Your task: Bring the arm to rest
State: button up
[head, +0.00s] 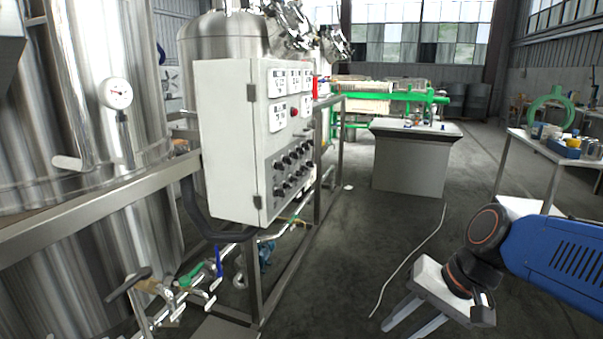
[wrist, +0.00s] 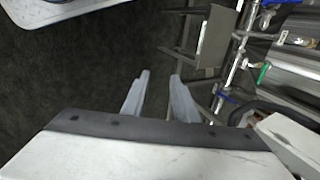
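My gripper (head: 408,318) is at the lower right of the head view, on the end of my blue arm. Its two fingers point down and to the left over the bare floor, with a gap between them. In the wrist view my gripper (wrist: 158,98) shows both grey fingers apart with nothing between them. It touches nothing that I can see. The tank frame and its pipes lie to its left in the head view.
A control cabinet (head: 228,140) with gauges and knobs stands left of centre, beside steel tanks (head: 100,230). Valves with a green handle (head: 192,274) sit low at the left. A grey bench (head: 408,170) is further back. A cluttered table (head: 545,150) stands right. The floor between is mostly clear.

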jog(key=s+d+n+t+h, duration=0.2)
jog(key=s+d+n+h, duration=0.2)
jog(key=d, duration=0.5)
jog(key=shift+s+d+f+n+t+h, duration=0.3)
jog(key=shift+s+f+h, duration=0.15)
jog(key=shift+s+h, duration=0.05)
